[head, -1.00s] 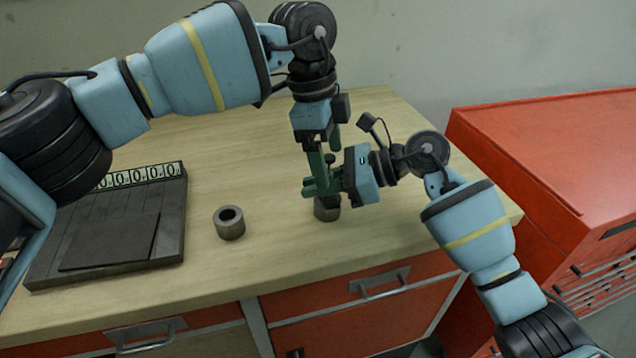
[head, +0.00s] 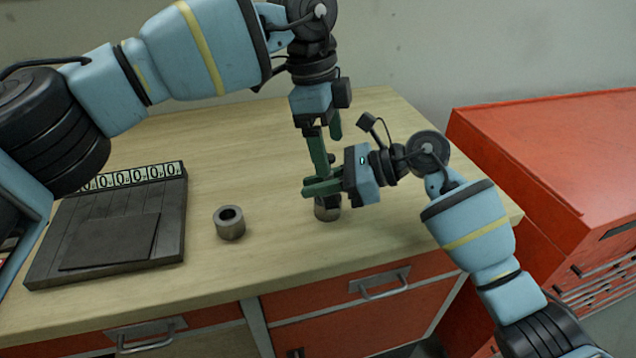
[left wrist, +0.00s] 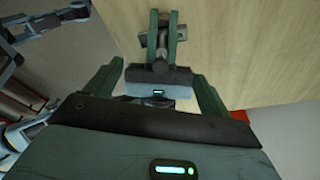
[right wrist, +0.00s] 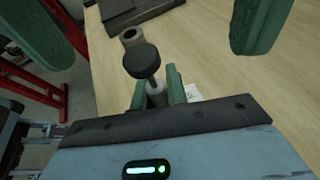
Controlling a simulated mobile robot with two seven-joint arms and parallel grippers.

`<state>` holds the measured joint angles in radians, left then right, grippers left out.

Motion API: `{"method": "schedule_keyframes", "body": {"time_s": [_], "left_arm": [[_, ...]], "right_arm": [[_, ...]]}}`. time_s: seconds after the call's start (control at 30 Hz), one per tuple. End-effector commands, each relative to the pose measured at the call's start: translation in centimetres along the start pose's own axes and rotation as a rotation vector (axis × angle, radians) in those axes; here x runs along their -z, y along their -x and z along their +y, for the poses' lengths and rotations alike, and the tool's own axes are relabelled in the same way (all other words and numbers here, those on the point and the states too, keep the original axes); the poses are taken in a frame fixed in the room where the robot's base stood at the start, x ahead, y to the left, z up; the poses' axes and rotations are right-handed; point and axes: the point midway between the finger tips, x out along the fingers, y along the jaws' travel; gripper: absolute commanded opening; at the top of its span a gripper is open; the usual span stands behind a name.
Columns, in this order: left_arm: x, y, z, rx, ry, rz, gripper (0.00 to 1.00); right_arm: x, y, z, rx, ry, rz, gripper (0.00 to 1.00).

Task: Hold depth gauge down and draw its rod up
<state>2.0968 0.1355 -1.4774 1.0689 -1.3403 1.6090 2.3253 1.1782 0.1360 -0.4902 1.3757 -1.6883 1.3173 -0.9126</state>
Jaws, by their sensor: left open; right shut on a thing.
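The depth gauge shows best in the right wrist view: a black round knob (right wrist: 142,60) tops a thin rod above a grey sleeve (right wrist: 156,94). My right gripper (head: 312,187) is shut on the gauge's body, its fingers either side of the sleeve. My left gripper (head: 330,156) points down from above, open and empty. Its fingers are spread apart at the sides in the right wrist view, clear of the knob.
A second grey ring (head: 229,224) stands alone on the wooden bench (head: 260,150). A dark tray (head: 110,235) with a row of number tiles lies at the left. A red cabinet (head: 560,140) stands at the right. The bench behind my grippers is clear.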

Motion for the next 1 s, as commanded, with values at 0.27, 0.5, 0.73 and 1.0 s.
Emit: {"method": "schedule_keyframes", "body": {"time_s": [0.27,0.5,0.73,1.0], "left_arm": [[0.4,1.9,0.0,0.001,0.0,0.0,0.82],[0.8,3.4,0.0,0.002,0.0,0.0,0.82],[0.8,3.6,0.0,0.0,0.0,0.0,0.82],[0.6,2.2,-0.1,0.001,-0.024,0.093,0.5]], "right_arm": [[-0.1,0.0,0.0,0.001,0.001,-0.002,0.0],[-0.1,0.0,0.0,0.001,0.001,-0.002,0.0],[-0.1,0.0,0.0,0.001,0.001,-0.002,0.0],[-0.1,0.0,0.0,0.001,0.001,-0.002,0.0]]}}
